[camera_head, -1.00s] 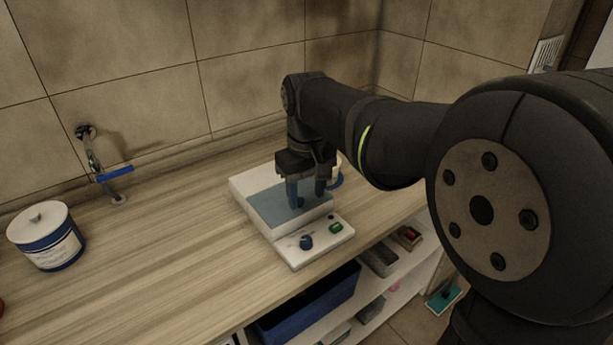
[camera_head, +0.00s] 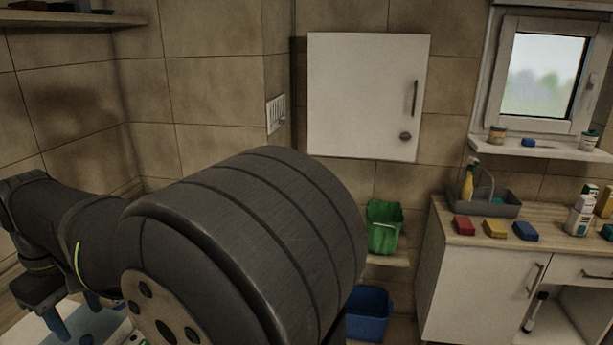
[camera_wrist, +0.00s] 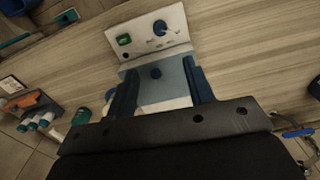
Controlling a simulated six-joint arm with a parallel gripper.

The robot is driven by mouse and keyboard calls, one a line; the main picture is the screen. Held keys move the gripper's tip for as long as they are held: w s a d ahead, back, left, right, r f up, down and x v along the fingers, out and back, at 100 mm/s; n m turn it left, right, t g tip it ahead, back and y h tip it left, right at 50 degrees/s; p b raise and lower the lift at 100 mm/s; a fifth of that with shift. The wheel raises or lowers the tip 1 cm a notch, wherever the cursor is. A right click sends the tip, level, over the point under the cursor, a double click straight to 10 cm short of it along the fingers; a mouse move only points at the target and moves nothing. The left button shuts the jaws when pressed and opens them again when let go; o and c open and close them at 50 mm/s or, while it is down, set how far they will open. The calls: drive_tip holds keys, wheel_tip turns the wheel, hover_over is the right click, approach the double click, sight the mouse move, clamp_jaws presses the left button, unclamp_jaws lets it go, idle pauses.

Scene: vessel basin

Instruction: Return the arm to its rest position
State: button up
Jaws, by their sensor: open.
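My arm reaches across the lower left of the head view. My gripper (camera_head: 75,320) points down there at the picture's edge, its blue fingers apart. In the wrist view the gripper (camera_wrist: 162,85) is open, with nothing seen between its fingers. Beyond and below the fingers is a white device with a grey-blue plate, a dark blue knob and a green switch (camera_wrist: 150,38). The fingers hide part of the plate. I cannot tell whether they touch it. Only a small part of the device shows in the head view.
A white wall cabinet (camera_head: 365,95) hangs on the tiled wall. A counter at right holds a grey caddy (camera_head: 490,205) and several sponges. A blue-handled tap (camera_wrist: 298,132) and wooden worktop (camera_wrist: 245,50) show in the wrist view.

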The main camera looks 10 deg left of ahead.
wheel_tip(320, 180, down, 17)
drive_tip(key=shift+f, duration=0.2)
idle(0.4)
drive_tip(key=shift+r, duration=0.15)
drive_tip(key=shift+f, duration=0.3)
drive_tip(key=shift+r+m, duration=0.15)
drive_tip(key=shift+m, duration=0.65)
drive_tip(key=m, duration=1)
drive_tip(key=shift+s, duration=0.1)
drive_tip(key=shift+a+m, duration=0.1)
drive_tip(key=shift+m, duration=2.2)
